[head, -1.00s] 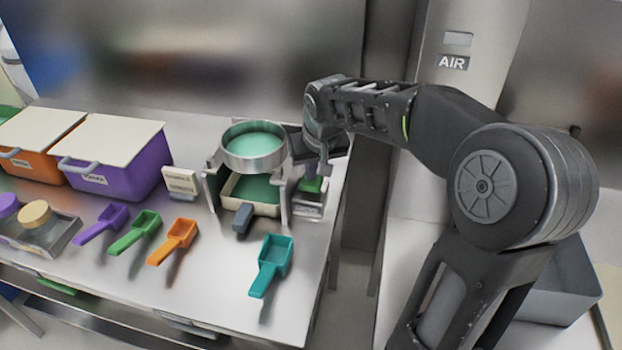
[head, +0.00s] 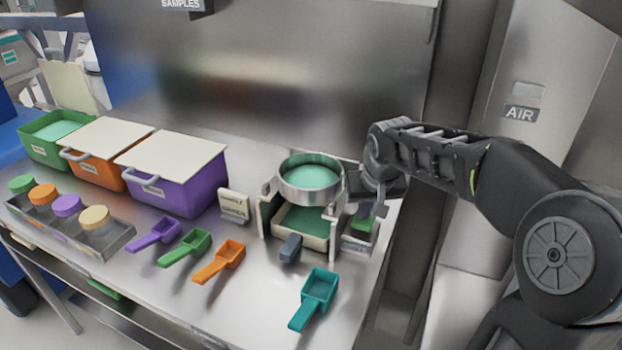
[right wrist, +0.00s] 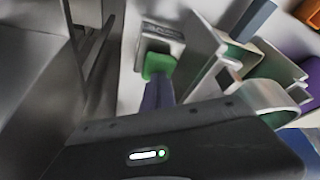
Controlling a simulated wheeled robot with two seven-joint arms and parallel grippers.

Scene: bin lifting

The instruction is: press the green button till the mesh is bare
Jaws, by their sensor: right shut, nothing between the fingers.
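The green button (head: 364,223) is on a small metal box at the right side of the sieve stand; it also shows in the right wrist view (right wrist: 158,64). My right gripper (head: 372,208) is shut and empty, pointing down over the button. In the right wrist view its dark fingertips (right wrist: 158,88) are at the button and seem to touch it; how far it is pressed I cannot tell. The round metal sieve (head: 311,190) holds a layer of green powder that covers the mesh. A pan (head: 318,243) below it holds green powder too. My left gripper is out of view.
A teal scoop (head: 315,298) lies in front of the stand. Purple, green and orange scoops lie to its left. A small label card (head: 234,205) stands beside the sieve. Bins, including a lidded purple one (head: 180,190), and a rack of jars (head: 110,240) are further left.

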